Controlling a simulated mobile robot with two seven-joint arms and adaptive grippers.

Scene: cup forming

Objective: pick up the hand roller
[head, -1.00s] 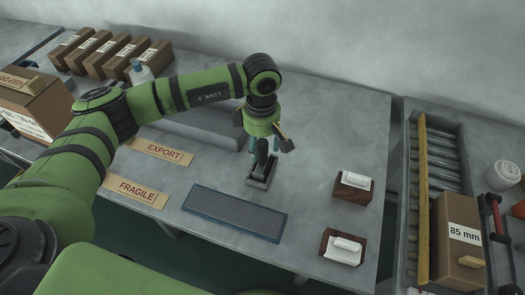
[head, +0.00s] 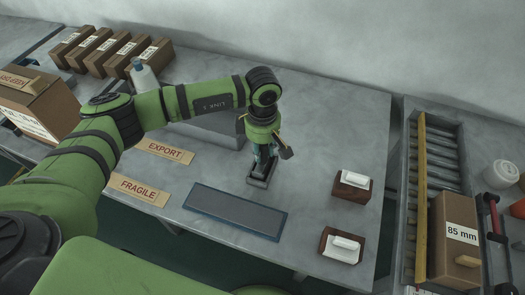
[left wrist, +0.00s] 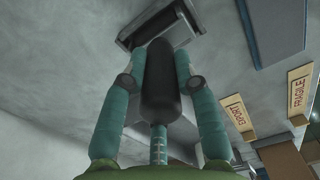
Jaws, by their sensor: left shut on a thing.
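The hand roller has a dark upright handle (left wrist: 160,85), and its lower end meets a small dark rectangular base or rest (head: 260,181) on the grey table. I cannot tell where the roller ends and the base begins. My left gripper (head: 264,157) comes down from above, its teal fingers around the handle. In the left wrist view the left gripper (left wrist: 160,75) has a finger on each side of the handle and is shut on it. The fingers hide most of the handle in the head view. My right gripper is not in view.
A flat dark pad (head: 236,211) lies in front of the roller. EXPORT (head: 165,151) and FRAGILE (head: 140,189) plates lie to the left. Beyond a gap is a roller conveyor (head: 441,165) with an 85 mm box (head: 455,235).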

